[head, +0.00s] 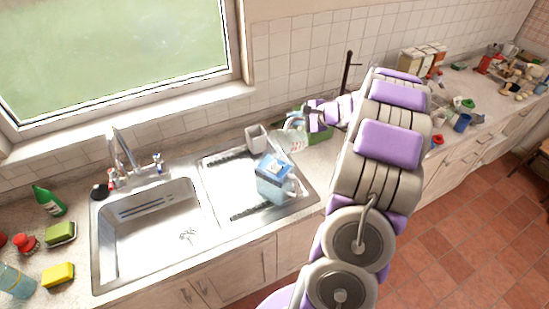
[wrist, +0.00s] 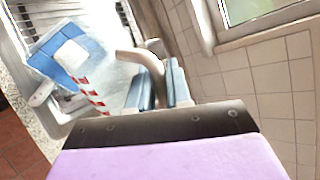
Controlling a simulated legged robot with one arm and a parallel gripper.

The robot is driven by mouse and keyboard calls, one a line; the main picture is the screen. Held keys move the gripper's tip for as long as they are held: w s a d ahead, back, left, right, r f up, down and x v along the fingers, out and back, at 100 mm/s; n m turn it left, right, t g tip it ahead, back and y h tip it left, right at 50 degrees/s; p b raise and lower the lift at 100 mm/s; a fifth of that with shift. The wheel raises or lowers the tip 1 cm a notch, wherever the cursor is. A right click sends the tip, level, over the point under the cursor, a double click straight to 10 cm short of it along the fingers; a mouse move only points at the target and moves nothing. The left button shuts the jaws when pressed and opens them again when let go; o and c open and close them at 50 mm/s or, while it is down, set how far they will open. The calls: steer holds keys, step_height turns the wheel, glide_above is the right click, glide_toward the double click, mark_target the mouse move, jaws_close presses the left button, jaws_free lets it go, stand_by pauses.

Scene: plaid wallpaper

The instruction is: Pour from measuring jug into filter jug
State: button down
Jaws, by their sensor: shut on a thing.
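The filter jug (head: 272,185) has a clear bluish body and a blue lid. It stands on the sink's drainboard, and its blue lid (wrist: 42,62) shows at the left of the wrist view. The clear measuring jug (head: 292,138) is behind and right of it in the head view. The measuring jug (wrist: 120,86) shows red and white markings in the wrist view and overlaps the filter jug there. My gripper (head: 308,117) is shut on the measuring jug's handle; its jaws (wrist: 163,85) show in the wrist view. The measuring jug's contents cannot be made out.
A grey-white container (head: 256,137) stands behind the filter jug. A green object (head: 318,136) is beside my gripper. The sink basin (head: 150,230) and tap (head: 122,150) are to the left. The tiled wall (head: 295,70) is close behind. Several items crowd the far right counter.

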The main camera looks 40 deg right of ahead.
steer(key=shift+d+f+y+p, duration=0.25)
steer(key=shift+d+y+p, duration=0.05)
steer(key=shift+d+p, duration=0.1)
steer(key=shift+r+m+p, duration=0.1)
steer(key=shift+m+p, duration=0.2)
steer(key=shift+p, duration=0.45)
steer(key=shift+d+p, duration=0.35)
steer(key=shift+p, duration=0.45)
steer(key=d+m+y+p, duration=0.1)
steer(key=p, duration=0.2)
steer(key=shift+d+f, duration=0.2)
steer(key=shift+d+f+m+t+y+p, duration=0.1)
steer(key=shift+d+m+t+y+p, duration=0.3)
steer(key=shift+p, duration=0.55)
steer(key=d+f+m+t+y+b, duration=0.3)
steer(key=d+f+m+b, duration=0.3)
steer(key=f+b, duration=0.8)
steer(key=shift+d+f+y, duration=0.6)
steer(key=shift+d+f, duration=0.1)
steer(key=shift+d, duration=0.5)
